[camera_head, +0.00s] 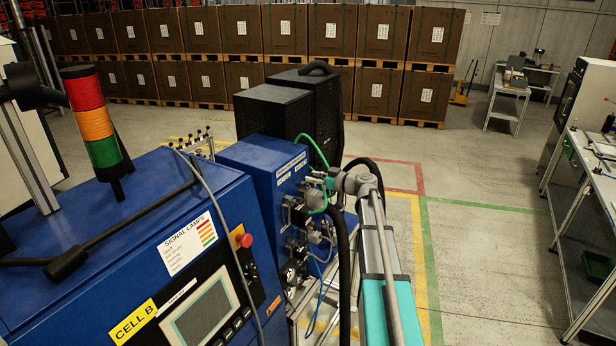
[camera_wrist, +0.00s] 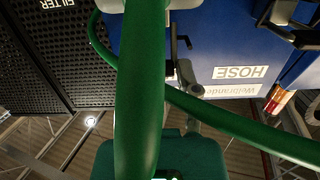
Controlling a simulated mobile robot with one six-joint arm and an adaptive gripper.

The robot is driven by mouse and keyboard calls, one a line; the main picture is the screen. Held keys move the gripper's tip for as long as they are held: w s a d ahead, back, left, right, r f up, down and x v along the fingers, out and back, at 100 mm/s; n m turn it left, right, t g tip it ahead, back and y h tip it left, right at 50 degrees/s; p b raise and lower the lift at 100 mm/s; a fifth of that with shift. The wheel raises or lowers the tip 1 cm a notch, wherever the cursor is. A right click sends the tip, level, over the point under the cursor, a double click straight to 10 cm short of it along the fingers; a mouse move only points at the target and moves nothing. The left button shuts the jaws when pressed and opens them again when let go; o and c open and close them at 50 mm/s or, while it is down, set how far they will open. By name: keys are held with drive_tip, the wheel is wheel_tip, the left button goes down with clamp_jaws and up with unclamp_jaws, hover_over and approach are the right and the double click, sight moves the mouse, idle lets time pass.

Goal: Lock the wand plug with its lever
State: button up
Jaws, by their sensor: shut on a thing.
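My gripper (camera_head: 328,183) is at the front of the blue machine (camera_head: 262,170), close to its fittings. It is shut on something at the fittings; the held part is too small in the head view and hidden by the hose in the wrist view. The green hose (camera_head: 305,139) loops over beside my gripper. In the wrist view the hose (camera_wrist: 140,90) crosses very close to the camera and covers the middle. A dark lever-like part (camera_wrist: 175,47) shows beside it, in front of the blue panel (camera_wrist: 225,40). I cannot make out the wand plug or whether its lever is turned.
A black hose (camera_head: 343,250) hangs just below my gripper. A black perforated cabinet (camera_head: 272,115) stands behind the machine. A signal lamp (camera_head: 94,120) and control panel (camera_head: 203,310) are at the left. The floor to the right is clear up to the workbench (camera_head: 590,160).

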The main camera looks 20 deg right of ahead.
drive_tip(key=shift+b, duration=0.35)
drive_tip(key=o, duration=0.9)
drive_tip(key=shift+s+d, duration=0.1)
drive_tip(key=shift+s, duration=0.05)
drive_tip(key=shift+r+p+v, duration=0.15)
drive_tip(key=shift+p+v, duration=0.2)
drive_tip(key=shift+v, duration=1.3)
drive_tip(key=shift+r+p+v, duration=0.15)
drive_tip(key=shift+p+v, duration=0.2)
drive_tip(key=shift+v, duration=1.3)
drive_tip(key=shift+r+p+v, duration=0.15)
drive_tip(key=shift+p+v, duration=0.2)
drive_tip(key=shift+v, duration=1.35)
